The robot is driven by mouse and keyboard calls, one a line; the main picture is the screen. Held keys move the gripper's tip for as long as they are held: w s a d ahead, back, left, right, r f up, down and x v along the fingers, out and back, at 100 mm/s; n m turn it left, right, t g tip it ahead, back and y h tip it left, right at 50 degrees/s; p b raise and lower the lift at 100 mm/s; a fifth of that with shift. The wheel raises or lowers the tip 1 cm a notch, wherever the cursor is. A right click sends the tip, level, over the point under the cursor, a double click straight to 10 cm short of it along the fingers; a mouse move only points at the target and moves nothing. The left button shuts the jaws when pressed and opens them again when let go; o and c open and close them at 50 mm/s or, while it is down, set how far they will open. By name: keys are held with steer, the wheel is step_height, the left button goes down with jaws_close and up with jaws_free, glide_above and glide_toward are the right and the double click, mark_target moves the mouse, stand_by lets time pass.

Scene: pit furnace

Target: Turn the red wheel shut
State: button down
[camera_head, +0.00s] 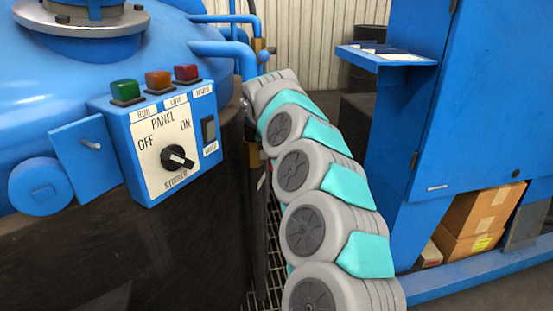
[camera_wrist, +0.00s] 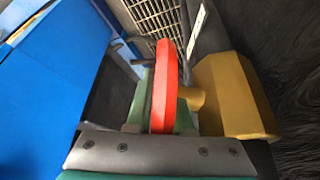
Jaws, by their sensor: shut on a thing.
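The red wheel (camera_wrist: 164,85) stands almost edge-on in the middle of the wrist view. A yellow valve body (camera_wrist: 237,95) is to its right, joined by a short yellow stem. My gripper (camera_wrist: 160,117) is shut on the red wheel, with green finger parts showing on both sides of its lower part. The fingertips' exact contact with the rim is partly hidden. In the head view my arm reaches up and away beside the furnace, and its far end is behind the control panel edge. I cannot make out the wheel or my fingers there.
A blue control panel (camera_head: 172,139) with lamps and a black knob (camera_head: 177,157) is left of my arm, on the furnace. A blue pipe (camera_head: 220,50) runs above my arm's end. A blue cabinet (camera_head: 440,120) with a shelf stands right. Cardboard boxes (camera_head: 475,220) are beneath it.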

steer(key=shift+r, duration=0.15)
steer(key=c, duration=0.8)
jaws_free()
steer(key=v, duration=0.7)
steer(key=shift+s+r, duration=0.1)
steer(key=shift+r, duration=0.15)
